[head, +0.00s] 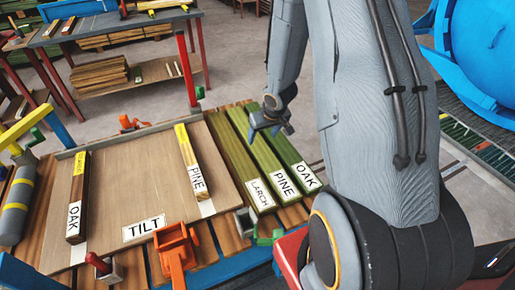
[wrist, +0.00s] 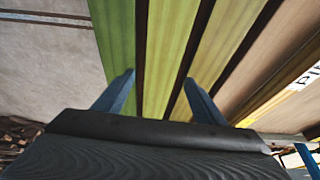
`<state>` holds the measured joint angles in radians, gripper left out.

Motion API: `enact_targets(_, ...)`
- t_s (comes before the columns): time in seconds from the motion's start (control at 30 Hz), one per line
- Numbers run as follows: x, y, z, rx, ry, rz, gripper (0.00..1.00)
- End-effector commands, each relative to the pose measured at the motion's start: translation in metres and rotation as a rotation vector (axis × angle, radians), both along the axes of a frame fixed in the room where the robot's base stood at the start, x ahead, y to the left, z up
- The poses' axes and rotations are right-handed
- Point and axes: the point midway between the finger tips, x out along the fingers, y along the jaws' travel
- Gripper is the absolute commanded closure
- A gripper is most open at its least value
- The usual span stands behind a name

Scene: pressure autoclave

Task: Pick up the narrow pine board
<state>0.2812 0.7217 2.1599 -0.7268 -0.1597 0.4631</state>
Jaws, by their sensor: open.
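Two boards carry PINE labels. One is a narrow strip (head: 188,153) with a yellow end, lying on the brown panel marked TILT; part of its label shows at the right edge of the wrist view (wrist: 312,75). The other is a green board (head: 270,164) between the LARCH board (head: 239,160) and the OAK board (head: 290,155). My gripper (head: 270,122) is open and empty above the far part of the green boards. In the wrist view its fingers (wrist: 160,78) appear on either side of the middle green board (wrist: 168,45); their height above it is unclear.
The TILT panel (head: 135,180) also holds an OAK strip (head: 78,195). Orange (head: 175,250) and green clamps stand at the near edge. A second bench (head: 110,30) is behind at left. A blue round vessel (head: 480,50) is at right.

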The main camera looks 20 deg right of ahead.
Motion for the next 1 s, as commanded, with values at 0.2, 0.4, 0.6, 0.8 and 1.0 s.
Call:
enact_targets(0.2,0.009,0.001,-0.022,0.001,0.001,-0.001,0.36)
enact_targets(0.4,0.019,0.003,-0.042,0.0,0.003,0.0,0.36)
enact_targets(0.6,0.029,0.004,-0.062,0.0,0.001,-0.001,0.36)
enact_targets(0.8,0.031,0.004,-0.067,-0.001,0.0,0.0,0.36)
enact_targets(1.0,0.031,0.004,-0.066,-0.001,0.001,0.0,0.48)
